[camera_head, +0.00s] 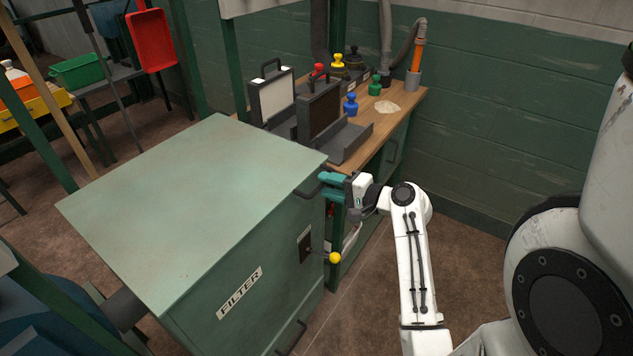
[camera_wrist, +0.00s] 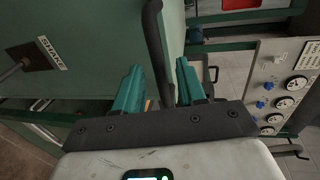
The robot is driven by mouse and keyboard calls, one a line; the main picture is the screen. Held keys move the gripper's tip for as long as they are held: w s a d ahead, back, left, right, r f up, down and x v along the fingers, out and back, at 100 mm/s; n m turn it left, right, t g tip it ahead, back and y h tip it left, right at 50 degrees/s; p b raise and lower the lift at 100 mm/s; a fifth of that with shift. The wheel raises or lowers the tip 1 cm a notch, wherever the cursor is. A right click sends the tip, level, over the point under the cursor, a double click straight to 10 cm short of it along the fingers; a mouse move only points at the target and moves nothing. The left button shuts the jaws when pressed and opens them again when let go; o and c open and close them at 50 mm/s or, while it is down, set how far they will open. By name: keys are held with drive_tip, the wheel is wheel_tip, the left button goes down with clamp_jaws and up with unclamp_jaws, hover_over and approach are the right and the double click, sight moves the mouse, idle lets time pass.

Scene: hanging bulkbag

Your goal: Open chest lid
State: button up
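The green chest (camera_head: 262,282), labelled FILTER, stands at the left of the head view with its flat pale-green lid (camera_head: 190,205) closed. A dark bar handle (camera_head: 309,184) sits at the lid's right corner. My gripper (camera_head: 326,187), with teal fingers, is at this handle. In the wrist view, my gripper (camera_wrist: 159,70) is open, and the dark handle (camera_wrist: 155,45) runs between its two fingers with visible space on both sides. The handle's lower end is hidden behind the gripper body.
A lever with a yellow knob (camera_head: 335,258) juts from the chest front below my gripper. In the wrist view, a gauge panel (camera_wrist: 280,90) is at right.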

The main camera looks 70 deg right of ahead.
drive_tip(key=shift+x, duration=2.15)
drive_tip(key=shift+s+f, duration=0.1)
drive_tip(key=shift+f, duration=0.05)
clamp_jaws()
drive_tip(key=shift+f, duration=0.1)
